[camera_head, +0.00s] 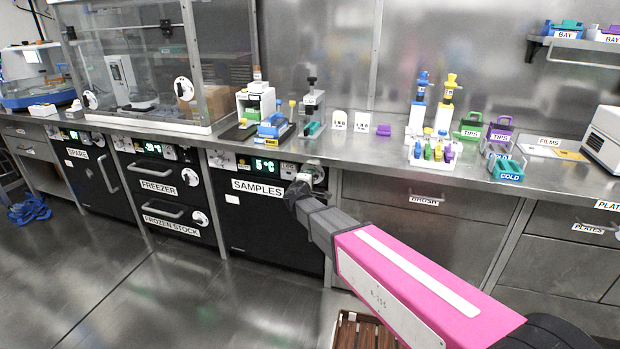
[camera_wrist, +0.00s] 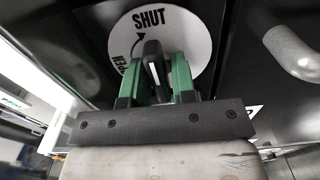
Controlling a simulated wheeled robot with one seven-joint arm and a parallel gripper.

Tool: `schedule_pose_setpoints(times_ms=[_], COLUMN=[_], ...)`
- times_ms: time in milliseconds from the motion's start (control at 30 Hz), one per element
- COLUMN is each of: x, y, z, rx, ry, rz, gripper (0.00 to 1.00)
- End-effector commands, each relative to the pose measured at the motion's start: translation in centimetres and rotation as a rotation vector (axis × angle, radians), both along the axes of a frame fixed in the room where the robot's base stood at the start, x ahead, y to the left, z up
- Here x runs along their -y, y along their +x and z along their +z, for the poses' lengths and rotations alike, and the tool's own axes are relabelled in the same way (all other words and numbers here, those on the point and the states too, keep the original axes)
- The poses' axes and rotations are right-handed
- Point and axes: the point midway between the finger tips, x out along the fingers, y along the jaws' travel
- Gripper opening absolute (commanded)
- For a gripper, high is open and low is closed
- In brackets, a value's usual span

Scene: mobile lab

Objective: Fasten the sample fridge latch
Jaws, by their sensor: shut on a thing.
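The sample fridge (camera_head: 262,235) is a black door labelled SAMPLES, with a lit green display above; it looks closed. My gripper (camera_head: 299,188) is at the top right corner of this door and hides most of the latch there. In the wrist view, the latch is a white round dial (camera_wrist: 202,45) marked SHUT and OPEN, with a black handle (camera_wrist: 153,62). My gripper (camera_wrist: 157,72) has its green fingers on either side of the handle and is shut on it. The handle's upper end lies just below the word SHUT. OPEN is partly hidden by the left finger.
A freezer (camera_head: 158,172) and a spare unit (camera_head: 95,180) stand to the left. Drawers (camera_head: 430,212) lie to the right. The steel counter (camera_head: 360,160) above holds labware. A brown crate (camera_head: 347,330) is on the floor below my arm.

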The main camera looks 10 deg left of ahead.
Motion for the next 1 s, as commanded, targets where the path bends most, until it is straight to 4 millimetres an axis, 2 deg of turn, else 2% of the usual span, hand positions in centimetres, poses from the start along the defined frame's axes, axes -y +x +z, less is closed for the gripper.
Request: schedule_pose_setpoints(times_ms=[300, 333, 367, 733, 867, 1000], x=[0.0, 0.0, 0.0, 0.0, 0.0, -0.2], y=[0.0, 0.0, 0.0, -0.5, -2.2, -4.9], z=[-0.1, -0.1, -0.1, 0.0, 0.0, 0.0], rx=[-0.002, -0.002, -0.002, -0.001, -0.002, -0.002], ry=[0.003, 0.003, 0.003, 0.001, 0.001, 0.001], rz=[-0.001, -0.001, -0.001, 0.0, 0.001, 0.002], gripper=[0.01, 0.31, 0.4, 0.4, 0.4, 0.4])
